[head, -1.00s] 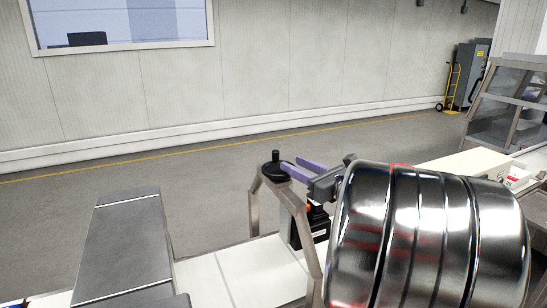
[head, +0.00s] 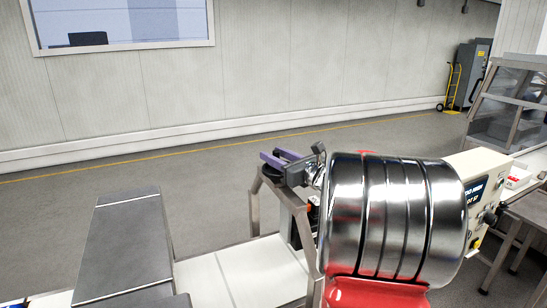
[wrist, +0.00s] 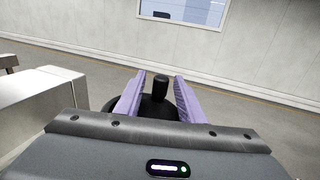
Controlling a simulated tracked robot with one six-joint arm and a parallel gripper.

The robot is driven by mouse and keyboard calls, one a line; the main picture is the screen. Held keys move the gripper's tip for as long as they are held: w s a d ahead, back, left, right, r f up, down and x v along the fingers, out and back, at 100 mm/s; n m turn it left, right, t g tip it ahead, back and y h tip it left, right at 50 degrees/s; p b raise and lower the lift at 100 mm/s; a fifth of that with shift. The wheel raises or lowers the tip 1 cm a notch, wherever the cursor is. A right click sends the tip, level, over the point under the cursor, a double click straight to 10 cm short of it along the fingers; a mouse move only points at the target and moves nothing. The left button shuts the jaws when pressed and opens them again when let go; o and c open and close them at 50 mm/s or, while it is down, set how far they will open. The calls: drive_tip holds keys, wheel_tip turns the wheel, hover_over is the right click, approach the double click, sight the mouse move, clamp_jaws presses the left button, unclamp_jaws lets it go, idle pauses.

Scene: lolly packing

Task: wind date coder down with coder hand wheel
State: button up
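The coder hand wheel (wrist: 152,109) is black, with an upright crank knob (wrist: 160,87). It sits on top of a steel frame (head: 254,208); in the head view my fingers mostly cover it. My gripper (head: 271,155) has purple fingers and reaches over the wheel from the right. In the wrist view the gripper (wrist: 160,76) is open, with the knob between its fingers and a visible gap on each side. The date coder (head: 296,236), a dark body, is inside the frame under the wheel, largely hidden by my shiny arm.
A pale conveyor surface (head: 236,273) runs under the frame. A grey sloping plate (head: 122,245) stands at the left. A cream machine with a control panel (head: 478,195) is at the right. The floor behind the line is clear up to the wall.

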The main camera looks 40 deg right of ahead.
sight(265, 164)
drive_tip(key=shift+c, duration=0.6)
clamp_jaws()
drive_tip(key=shift+a, duration=0.3)
drive_tip(key=shift+d, duration=0.25)
drive_tip(key=shift+n+y, duration=0.5)
drive_tip(key=shift+y, duration=0.2)
drive_tip(key=n+y, duration=0.1)
drive_tip(key=y, duration=0.1)
drive_tip(key=a+n+g+y, duration=0.1)
drive_tip(key=y, duration=0.1)
drive_tip(key=n+y, duration=0.2)
drive_tip(key=shift+w+a+g+y, duration=0.2)
drive_tip(key=shift+w+g+y, duration=0.05)
drive_tip(key=shift+g+y, duration=0.05)
drive_tip(key=n+g+y, duration=0.1)
drive_tip(key=a+n+g+y, duration=0.1)
drive_tip(key=y, duration=0.1)
drive_tip(key=n+g+y, duration=0.1)
drive_tip(key=n+y, duration=0.1)
drive_tip(key=shift+a, duration=0.25)
drive_tip(key=shift+s+a+n+g+y, duration=0.15)
drive_tip(key=shift+a+n+g+y, duration=0.1)
drive_tip(key=shift+n+g+y, duration=0.6)
drive_tip(key=shift+s+a+n+g+y, duration=0.1)
drive_tip(key=shift+a+n+g+y, duration=0.1)
drive_tip(key=shift+n+g+y, duration=0.6)
